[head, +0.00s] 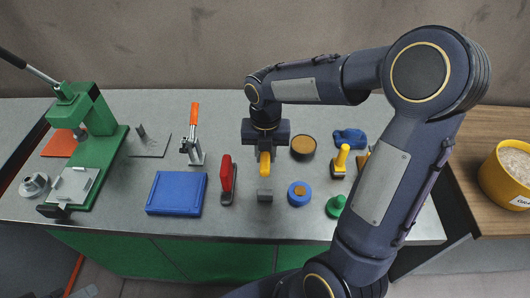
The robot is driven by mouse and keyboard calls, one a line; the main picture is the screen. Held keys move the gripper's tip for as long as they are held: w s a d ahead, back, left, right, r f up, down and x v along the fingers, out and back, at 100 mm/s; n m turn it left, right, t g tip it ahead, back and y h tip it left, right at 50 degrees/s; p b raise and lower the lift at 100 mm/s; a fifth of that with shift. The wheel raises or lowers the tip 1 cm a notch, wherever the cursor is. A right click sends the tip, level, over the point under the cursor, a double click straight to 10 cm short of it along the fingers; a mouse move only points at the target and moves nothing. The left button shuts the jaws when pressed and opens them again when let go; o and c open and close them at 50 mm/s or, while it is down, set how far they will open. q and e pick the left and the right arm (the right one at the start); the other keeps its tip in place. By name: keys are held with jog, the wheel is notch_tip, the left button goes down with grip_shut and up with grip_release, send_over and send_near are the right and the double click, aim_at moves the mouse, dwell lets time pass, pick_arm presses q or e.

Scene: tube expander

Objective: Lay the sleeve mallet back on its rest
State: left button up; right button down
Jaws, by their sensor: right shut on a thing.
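My right gripper (265,150) points down over the middle of the grey bench and is shut on a yellow handle (265,166), which I take to be the sleeve mallet. A small grey block (265,196) shows just below the handle's lower end. I cannot tell whether it is the mallet's head or a part of the rest, or whether it touches the bench. No rest can be made out clearly. My left gripper is not in view.
A red-handled tool (227,180) stands close left, a blue tray (177,193) beyond it. A blue round piece (299,194), a dark cup (303,146) and a yellow-handled tool (341,160) stand right. A green press (88,150) fills the left end.

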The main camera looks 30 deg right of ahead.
jog(key=shift+s+r, duration=0.1)
jog(key=shift+r, duration=0.05)
jog(key=b, duration=0.4)
send_over(266, 181)
jog(key=f, duration=0.5)
jog(key=shift+w+f, duration=0.2)
jog(key=shift+f, duration=0.4)
jog(key=shift+f+b, duration=0.4)
jog(key=shift+f, duration=0.6)
dwell(0.9)
jog(key=c, duration=1.1)
grip_release()
jog(key=shift+c, duration=0.2)
jog(key=shift+s, duration=0.1)
